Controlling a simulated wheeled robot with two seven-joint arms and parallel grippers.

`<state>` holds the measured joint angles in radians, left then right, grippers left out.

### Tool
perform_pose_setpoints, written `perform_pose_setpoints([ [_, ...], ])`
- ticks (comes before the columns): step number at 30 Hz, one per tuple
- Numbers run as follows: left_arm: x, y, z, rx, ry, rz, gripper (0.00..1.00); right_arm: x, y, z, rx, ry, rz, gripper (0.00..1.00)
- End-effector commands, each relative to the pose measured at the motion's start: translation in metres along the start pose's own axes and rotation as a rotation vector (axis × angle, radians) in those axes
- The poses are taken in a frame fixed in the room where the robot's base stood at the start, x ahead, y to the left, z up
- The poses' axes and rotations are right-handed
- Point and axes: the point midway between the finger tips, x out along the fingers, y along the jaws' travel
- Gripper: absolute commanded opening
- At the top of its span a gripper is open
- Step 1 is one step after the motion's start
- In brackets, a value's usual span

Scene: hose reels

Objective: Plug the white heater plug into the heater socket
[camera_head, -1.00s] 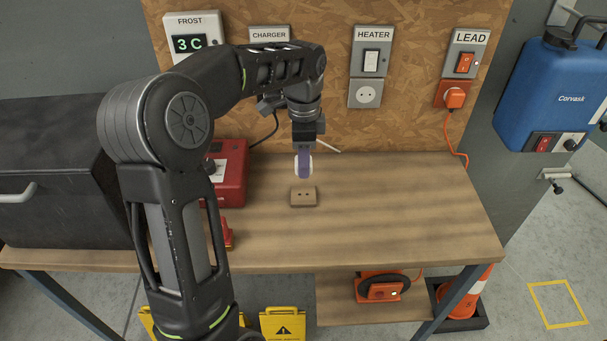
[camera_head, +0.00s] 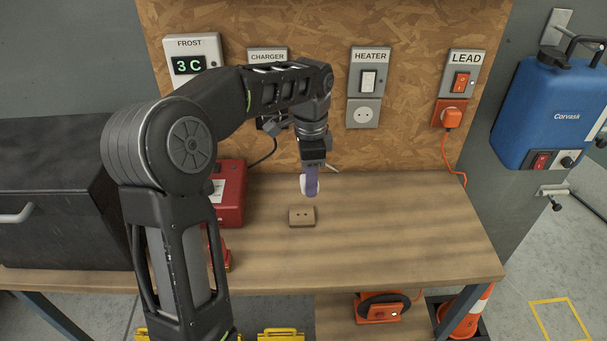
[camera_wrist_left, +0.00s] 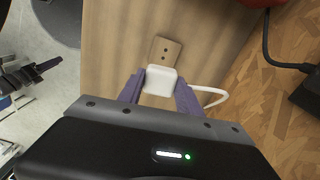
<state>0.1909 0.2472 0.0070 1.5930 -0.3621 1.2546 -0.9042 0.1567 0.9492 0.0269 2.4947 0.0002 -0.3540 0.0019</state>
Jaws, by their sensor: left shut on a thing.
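My left gripper (camera_head: 310,182) is above the bench, its purple fingers shut on the white heater plug (camera_head: 304,184). In the left wrist view the plug (camera_wrist_left: 161,80) sits between the fingertips, with its white cable looping to the right. The heater socket (camera_head: 363,114) is the grey round-holed outlet on the back board, under the HEATER label and a white switch. The plug is lower than this socket, to its left and apart from it. The plug's pins cannot be made out.
A tan two-hole block (camera_head: 302,217) lies on the wooden bench (camera_head: 400,220) just in front of the plug. A red box (camera_head: 229,194) stands to the left. An orange plug (camera_head: 452,117) fills the LEAD socket. The bench's right side is clear.

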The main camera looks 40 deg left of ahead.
Motion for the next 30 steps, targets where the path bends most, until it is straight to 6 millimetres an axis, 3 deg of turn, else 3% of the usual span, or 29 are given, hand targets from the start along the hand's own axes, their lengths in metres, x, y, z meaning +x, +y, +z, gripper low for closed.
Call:
perform_pose_setpoints([
  [9,0.014,0.044,-0.085,-0.455,0.001,0.004,0.06,0.0,0.0,0.0,0.0,0.0,0.0,0.36],
  [15,0.021,0.074,-0.126,-0.727,-0.002,0.0,0.06,0.0,0.0,0.0,0.0,0.0,0.0,0.36],
  [20,0.023,0.083,-0.137,-0.82,-0.001,-0.002,0.06,0.0,0.0,0.0,0.0,0.0,0.0,0.36],
  [30,0.023,0.083,-0.137,-0.826,-0.001,-0.002,0.06,0.0,0.0,0.0,0.0,0.0,0.0,0.36],
])
